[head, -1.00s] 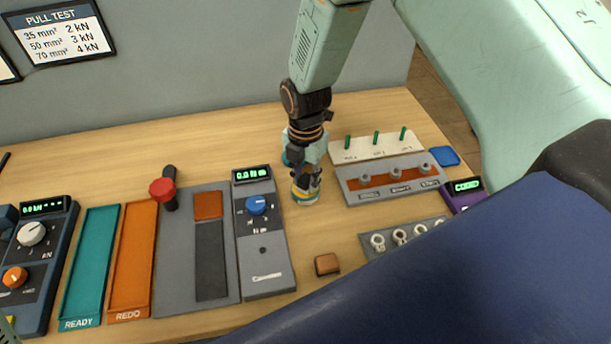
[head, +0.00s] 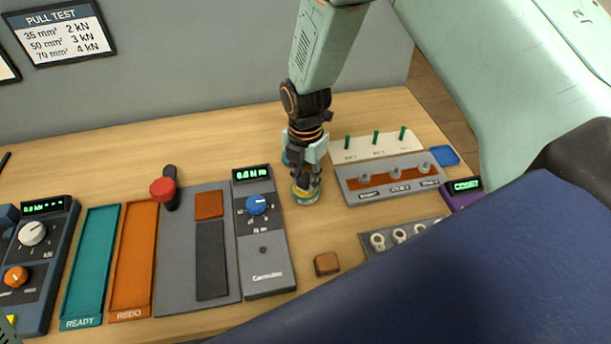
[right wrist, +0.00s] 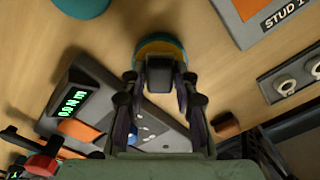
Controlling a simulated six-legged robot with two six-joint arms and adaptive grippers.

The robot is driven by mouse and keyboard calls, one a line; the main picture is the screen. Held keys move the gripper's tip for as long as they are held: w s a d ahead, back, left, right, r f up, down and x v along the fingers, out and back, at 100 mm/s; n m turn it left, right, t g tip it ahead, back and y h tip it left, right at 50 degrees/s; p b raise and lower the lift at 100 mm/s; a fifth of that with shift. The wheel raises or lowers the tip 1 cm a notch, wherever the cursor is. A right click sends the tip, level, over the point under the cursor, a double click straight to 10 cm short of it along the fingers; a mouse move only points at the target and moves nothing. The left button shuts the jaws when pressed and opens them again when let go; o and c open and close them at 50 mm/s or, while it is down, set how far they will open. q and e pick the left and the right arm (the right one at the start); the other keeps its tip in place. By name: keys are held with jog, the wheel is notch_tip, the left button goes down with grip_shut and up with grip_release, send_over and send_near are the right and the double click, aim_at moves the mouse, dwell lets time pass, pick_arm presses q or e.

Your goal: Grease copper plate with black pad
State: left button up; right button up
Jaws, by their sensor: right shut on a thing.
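My right gripper (head: 307,186) points down over a small round tin (head: 305,198) with a yellow top and blue side. In the right wrist view, the gripper (right wrist: 158,88) is shut on a black pad (right wrist: 160,73), which overlaps the tin (right wrist: 158,43). I cannot tell whether the pad touches what is in the tin. A copper-coloured strip (head: 377,181) lies on the grey stud block to the right, under several studs. A smaller copper-coloured plate (head: 208,205) lies on a grey panel to the left.
A grey meter with a blue knob (head: 257,205) stands just left of the tin. A brown block (head: 327,263) lies in front. A white rack with green pegs (head: 376,146), a blue pad (head: 444,156) and a purple device (head: 463,191) are at right. Some wood is bare around the tin.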

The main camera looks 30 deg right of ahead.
aim_at(307, 179)
jog(key=shift+r+p, duration=3.15)
jog(key=shift+r, duration=0.45)
jog(key=shift+f, duration=0.15)
jog(key=shift+s, duration=0.15)
